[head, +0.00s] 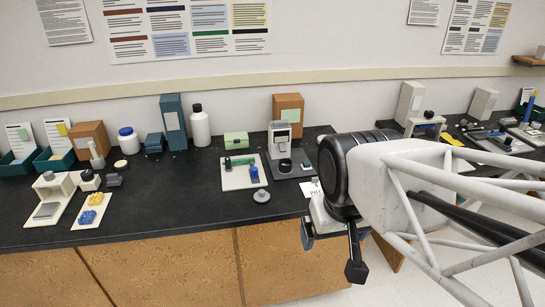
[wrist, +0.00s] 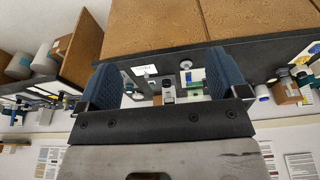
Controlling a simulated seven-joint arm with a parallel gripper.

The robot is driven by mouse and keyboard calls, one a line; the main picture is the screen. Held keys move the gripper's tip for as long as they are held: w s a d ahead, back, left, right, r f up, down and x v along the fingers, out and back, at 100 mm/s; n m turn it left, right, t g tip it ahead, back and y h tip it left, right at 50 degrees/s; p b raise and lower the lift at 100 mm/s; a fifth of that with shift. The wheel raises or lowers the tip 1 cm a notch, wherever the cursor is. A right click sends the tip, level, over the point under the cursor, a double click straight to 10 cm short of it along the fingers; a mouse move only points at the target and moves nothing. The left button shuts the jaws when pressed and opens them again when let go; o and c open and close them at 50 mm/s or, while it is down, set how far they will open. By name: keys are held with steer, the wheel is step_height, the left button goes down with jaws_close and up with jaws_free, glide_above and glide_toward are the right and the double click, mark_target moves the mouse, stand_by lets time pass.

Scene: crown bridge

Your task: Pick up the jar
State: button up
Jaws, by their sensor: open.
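The jar (head: 127,143), white with a blue lid, stands upright on the black bench left of centre in the head view, between a brown box and a small blue-grey item. A small white and blue shape at the right of the wrist view (wrist: 262,93) looks like the same jar. My gripper (head: 331,250) hangs off the bench's front edge at the right, far from the jar. Its two blue-padded fingers (wrist: 163,78) are spread apart in the wrist view, with nothing held between them.
A brown box (head: 89,141) stands left of the jar; a tall blue box (head: 173,121) and a white bottle (head: 200,128) stand to its right. A device (head: 280,137) and a pale board (head: 236,178) lie nearer my arm. The bench front centre is clear.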

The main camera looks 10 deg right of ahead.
steer(key=w+f+m+y, duration=0.35)
steer(key=w+m, duration=0.25)
steer(key=w, duration=1)
steer(key=w+f+m+y, duration=0.2)
steer(key=w+m+y, duration=0.3)
steer(key=w, duration=1.1)
steer(key=w+d+f+m+t, duration=0.2)
steer(key=w+d+f+m, duration=0.2)
steer(key=w+f, duration=0.3)
steer(key=w+d+f+m+t+y, duration=0.1)
steer(key=w+d+f+m, duration=0.4)
steer(key=w, duration=0.6)
steer(key=w+d+f+m+t+y, duration=0.1)
steer(key=w+d+f+m+t, duration=0.2)
steer(key=w+f, duration=0.5)
steer(key=shift+w+d+f+m, duration=0.25)
steer(key=shift+d+m, duration=0.2)
steer(key=shift+m, duration=0.15)
steer(key=shift+w+d+f+m, duration=0.15)
steer(key=shift+w+d+m, duration=0.1)
steer(key=shift+d+m, duration=0.3)
steer(key=shift+a, duration=0.1)
steer(key=shift+a, duration=0.1)
steer(key=shift+x, duration=1.25)
